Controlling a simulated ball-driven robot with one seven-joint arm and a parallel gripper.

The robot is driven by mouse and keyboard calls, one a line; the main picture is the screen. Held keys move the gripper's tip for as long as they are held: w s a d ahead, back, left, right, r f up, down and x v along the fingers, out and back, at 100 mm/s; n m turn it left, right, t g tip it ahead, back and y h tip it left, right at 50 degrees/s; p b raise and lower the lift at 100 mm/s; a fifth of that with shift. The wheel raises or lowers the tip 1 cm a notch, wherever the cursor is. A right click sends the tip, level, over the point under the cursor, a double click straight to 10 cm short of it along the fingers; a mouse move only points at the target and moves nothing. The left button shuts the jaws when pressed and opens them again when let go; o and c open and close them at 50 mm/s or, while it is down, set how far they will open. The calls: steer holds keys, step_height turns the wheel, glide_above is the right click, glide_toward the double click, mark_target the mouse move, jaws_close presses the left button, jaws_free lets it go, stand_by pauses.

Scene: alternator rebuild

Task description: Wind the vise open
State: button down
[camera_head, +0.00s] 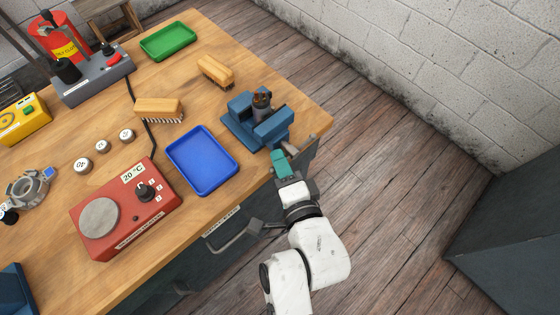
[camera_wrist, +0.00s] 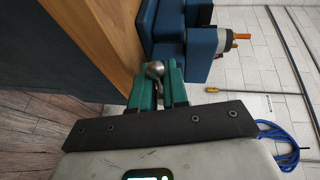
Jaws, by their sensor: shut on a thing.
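The blue vise (camera_head: 262,122) stands at the right edge of the wooden bench. A dark cylindrical part with a copper-coloured top (camera_head: 262,101) sits upright between its jaws. My gripper (camera_head: 281,163) is at the front of the vise, beside the bench edge. In the wrist view the green fingers of my gripper (camera_wrist: 157,90) are shut on the ball-ended vise handle (camera_wrist: 155,69). The vise body (camera_wrist: 168,30) rises just beyond the fingers, with the clamped part (camera_wrist: 228,41) to its right. Most of the handle is hidden by the fingers.
A blue tray (camera_head: 202,160) lies left of the vise, and two brushes (camera_head: 158,109) (camera_head: 216,70) lie behind it. A red heater unit (camera_head: 125,210) and a green tray (camera_head: 168,41) are also on the bench. A drawer handle (camera_head: 232,236) sticks out below the bench edge near my arm.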

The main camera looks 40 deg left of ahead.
steer(key=shift+s+a+f+n+b, duration=0.1)
steer(key=shift+f+n+b, duration=0.25)
steer(key=shift+b, duration=0.25)
steer(key=n+b, duration=0.1)
steer(key=b, duration=0.2)
steer(key=f+n+t+y+b, duration=0.1)
steer(key=n+b, duration=0.1)
steer(key=b, duration=0.1)
steer(key=shift+f+y, duration=0.1)
steer(key=shift+y, duration=0.2)
steer(key=c, duration=1.3)
jaws_free()
steer(key=shift+a, duration=0.1)
steer(key=shift+o, duration=0.4)
steer(key=shift+f, duration=0.1)
